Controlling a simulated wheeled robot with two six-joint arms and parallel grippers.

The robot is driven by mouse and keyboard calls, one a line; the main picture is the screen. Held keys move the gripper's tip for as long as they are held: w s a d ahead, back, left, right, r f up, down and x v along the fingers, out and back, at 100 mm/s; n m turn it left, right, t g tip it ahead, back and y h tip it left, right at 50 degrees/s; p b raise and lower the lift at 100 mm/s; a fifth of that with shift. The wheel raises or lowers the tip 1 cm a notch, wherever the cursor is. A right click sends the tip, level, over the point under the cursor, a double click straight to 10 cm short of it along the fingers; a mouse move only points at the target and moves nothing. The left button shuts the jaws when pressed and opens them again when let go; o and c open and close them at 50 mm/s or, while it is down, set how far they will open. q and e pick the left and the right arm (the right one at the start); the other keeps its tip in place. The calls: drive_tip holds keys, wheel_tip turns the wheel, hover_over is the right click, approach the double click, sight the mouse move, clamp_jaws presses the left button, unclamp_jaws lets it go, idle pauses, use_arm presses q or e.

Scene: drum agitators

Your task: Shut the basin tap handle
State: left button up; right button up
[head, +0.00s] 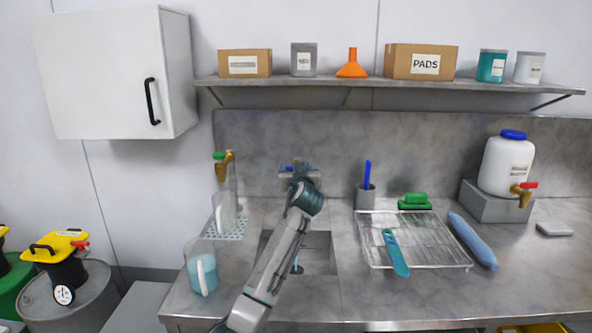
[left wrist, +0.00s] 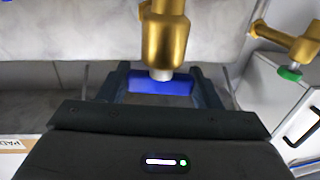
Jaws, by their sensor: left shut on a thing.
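The basin tap (head: 312,172) is on the back wall above the sink basin (head: 318,250). Its blue handle (head: 289,167) only partly shows past my left gripper (head: 299,174), which reaches up to it over the basin. In the left wrist view the blue handle (left wrist: 160,87) lies crosswise between the fingers of my left gripper (left wrist: 165,80), which is shut on it. The brass tap body (left wrist: 165,35) with a pale tip stands just beyond. A small blue streak shows in the basin; I cannot tell whether it is water. My right gripper is not in view.
A brass tap with a green handle (head: 220,156) stands left of the basin, above a jug (head: 224,212). Another jug (head: 201,266) stands at the front left.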

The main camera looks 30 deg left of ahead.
use_arm(q)
drive_tip(key=shift+m+t+h+p, duration=0.35)
drive_tip(key=shift+m+t+h, duration=0.3)
drive_tip(key=shift+h, duration=0.25)
drive_tip(key=shift+m+t+h, duration=0.25)
drive_tip(key=shift+m+h, duration=0.1)
drive_tip(key=shift+h, duration=0.05)
drive_tip(key=o, duration=1)
drive_tip(key=shift+s+d, duration=0.1)
drive_tip(key=shift+s+d+f, duration=0.1)
drive_tip(key=shift+s+d, duration=0.05)
drive_tip(key=shift+s, duration=0.1)
drive_tip(key=b+v, duration=0.2)
drive_tip(key=v, duration=0.8)
drive_tip(key=shift+b, duration=0.4)
